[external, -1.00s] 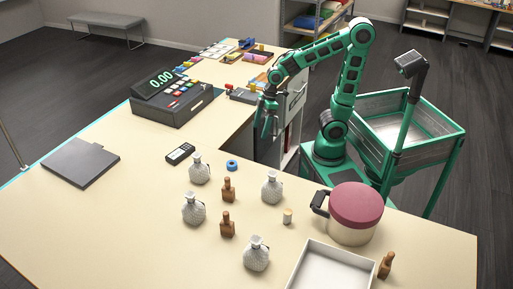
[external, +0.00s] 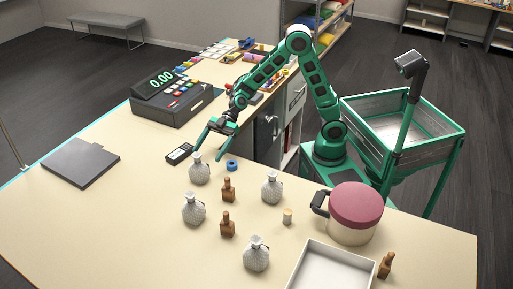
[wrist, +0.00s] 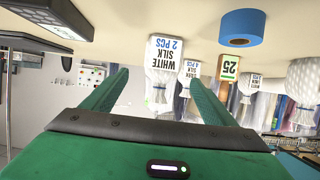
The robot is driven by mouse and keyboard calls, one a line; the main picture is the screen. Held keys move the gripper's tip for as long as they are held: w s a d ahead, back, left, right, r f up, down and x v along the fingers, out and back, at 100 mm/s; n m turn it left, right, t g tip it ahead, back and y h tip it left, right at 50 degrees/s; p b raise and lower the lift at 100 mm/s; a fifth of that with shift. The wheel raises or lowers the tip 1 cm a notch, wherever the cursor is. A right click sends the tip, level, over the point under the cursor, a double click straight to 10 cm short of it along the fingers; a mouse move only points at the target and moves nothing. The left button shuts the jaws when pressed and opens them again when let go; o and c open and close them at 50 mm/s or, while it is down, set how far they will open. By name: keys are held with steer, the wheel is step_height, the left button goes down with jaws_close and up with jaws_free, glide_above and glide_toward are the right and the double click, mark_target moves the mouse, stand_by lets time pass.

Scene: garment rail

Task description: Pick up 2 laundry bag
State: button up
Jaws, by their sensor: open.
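Several grey-white laundry bags with tied necks stand on the counter. The nearest to my gripper (external: 209,154) is the back-left bag (external: 199,172); others are the left bag (external: 193,209), the right bag (external: 271,188) and the front bag (external: 256,255). My gripper is open and empty, just behind and above the back-left bag, with no visible contact. In the wrist view, a white bag (wrist: 160,92) with a label reading "WHITE SILK 2 PCS" shows between the spread fingers. A second labelled bag (wrist: 187,72) is partly hidden behind it, and a textured bag (wrist: 303,80) stands at the right.
A lidded pot (external: 353,215) and white tray (external: 333,270) are at front right. A cash register (external: 172,105) stands behind. The counter's left front is clear.

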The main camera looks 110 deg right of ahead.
mark_target(194, 176)
steer(key=x, duration=0.9)
steer(key=shift+s+a+f, duration=0.1)
steer(key=shift+a+f, duration=0.05)
steer(key=shift+a, duration=0.05)
steer(key=c, duration=1.3)
